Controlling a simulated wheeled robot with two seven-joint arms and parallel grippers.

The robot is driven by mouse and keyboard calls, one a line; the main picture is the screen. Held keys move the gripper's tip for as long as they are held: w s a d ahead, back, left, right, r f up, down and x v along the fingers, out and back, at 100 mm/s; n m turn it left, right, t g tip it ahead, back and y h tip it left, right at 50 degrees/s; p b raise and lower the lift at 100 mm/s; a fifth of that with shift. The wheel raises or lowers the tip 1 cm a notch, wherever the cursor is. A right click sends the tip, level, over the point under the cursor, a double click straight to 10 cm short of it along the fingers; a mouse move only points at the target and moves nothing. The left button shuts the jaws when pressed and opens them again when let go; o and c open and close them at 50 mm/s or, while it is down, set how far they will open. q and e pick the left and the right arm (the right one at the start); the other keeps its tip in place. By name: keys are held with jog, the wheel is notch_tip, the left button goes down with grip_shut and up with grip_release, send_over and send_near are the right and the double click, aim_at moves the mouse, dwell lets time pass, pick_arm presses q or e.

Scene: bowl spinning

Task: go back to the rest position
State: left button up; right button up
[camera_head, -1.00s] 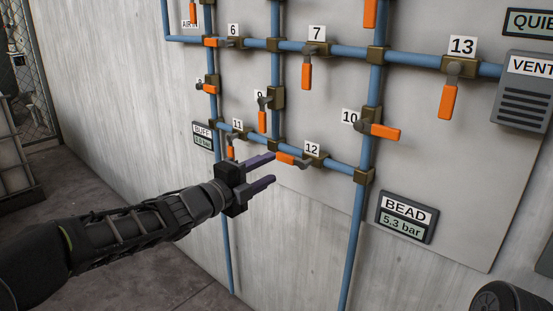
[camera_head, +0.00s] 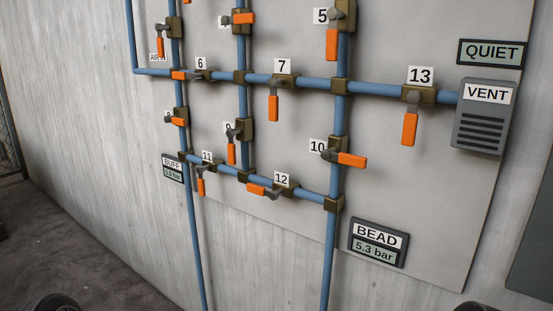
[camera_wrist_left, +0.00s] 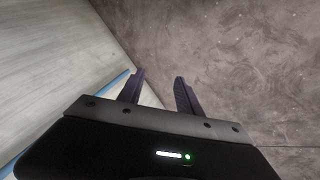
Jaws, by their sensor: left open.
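My left gripper (camera_wrist_left: 158,92) shows only in the left wrist view. Its two purple fingers are apart with nothing between them. They point over grey floor, with the pale wall at the left. In the head view the wall panel carries blue pipes with orange-handled valves. The handle of valve 12 (camera_head: 262,191) lies along its pipe, and the handle of valve 11 (camera_head: 201,187) hangs down. The handle of valve 7 (camera_head: 273,108) and that of valve 13 (camera_head: 409,129) also hang down.
The BEAD gauge (camera_head: 378,243) reads 5.3 bar at the lower right of the panel. A grey VENT box (camera_head: 483,118) and a QUIET sign (camera_head: 491,53) are at the right. A blue pipe (camera_wrist_left: 118,84) runs near my left fingers.

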pick_arm(q)
jog(key=s+d+f+g, duration=0.1)
jog(key=s+f+g, duration=0.3)
jog(key=s, duration=0.8)
notch_tip(320, 180, up, 25)
jog(key=t+p, duration=0.1)
jog(key=p, duration=2.4)
jog(key=shift+w+d+f, duration=0.2)
jog(key=shift+w+d, duration=0.05)
jog(key=shift+d, duration=0.2)
